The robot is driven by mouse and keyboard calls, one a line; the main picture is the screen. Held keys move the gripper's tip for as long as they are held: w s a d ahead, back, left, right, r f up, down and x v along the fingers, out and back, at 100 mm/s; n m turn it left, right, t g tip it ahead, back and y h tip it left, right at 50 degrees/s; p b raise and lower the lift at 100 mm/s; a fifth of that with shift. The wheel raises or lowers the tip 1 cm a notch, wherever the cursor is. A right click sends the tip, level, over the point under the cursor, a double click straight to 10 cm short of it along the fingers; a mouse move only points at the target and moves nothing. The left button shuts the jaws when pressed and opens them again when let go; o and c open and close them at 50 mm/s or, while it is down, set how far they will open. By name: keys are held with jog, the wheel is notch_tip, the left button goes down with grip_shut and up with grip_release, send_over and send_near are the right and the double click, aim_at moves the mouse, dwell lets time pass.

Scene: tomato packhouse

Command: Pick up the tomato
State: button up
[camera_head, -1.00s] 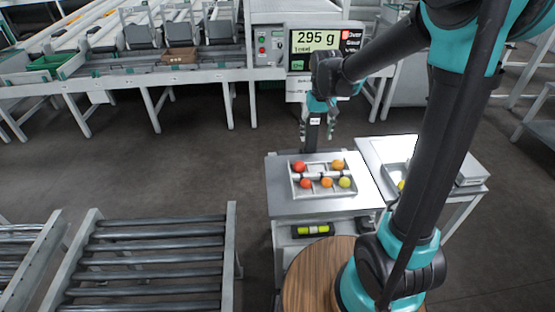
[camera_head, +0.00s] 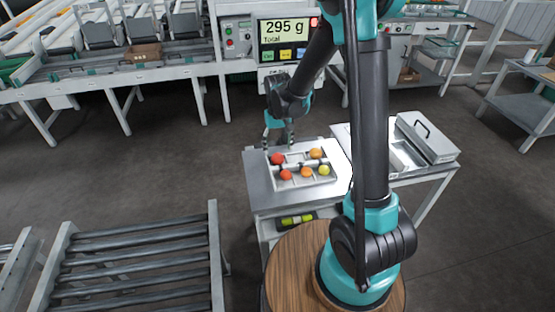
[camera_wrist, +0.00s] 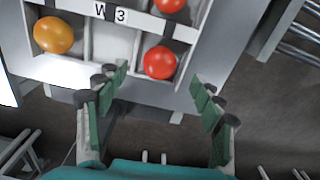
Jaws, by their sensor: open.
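The compartment tray (camera_head: 268,186) holds several tomatoes: a red tomato (camera_head: 277,158) at back left, an orange one (camera_head: 316,153) at back right, and a red (camera_head: 286,175), an orange (camera_head: 306,172) and a yellow-green one (camera_head: 324,170) along the front. My gripper (camera_head: 278,143) hangs at the tray's back left edge, near the back red tomato. In the wrist view my gripper (camera_wrist: 158,85) is open and empty, fingers spread. The red tomato (camera_wrist: 160,62) lies just ahead, between the fingertip directions, not touched. The orange tomato (camera_wrist: 53,35) is at left; another red one (camera_wrist: 170,4) is cut off above.
The tray stands on a grey table (camera_head: 262,200). A display (camera_head: 284,38) reading 295 g stands behind. A roller conveyor (camera_head: 140,262) is at front left; the floor between is clear.

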aim_at(278, 155)
jog(key=shift+w+f, duration=0.1)
jog(key=shift+f, duration=2.65)
jog(key=c, duration=0.9)
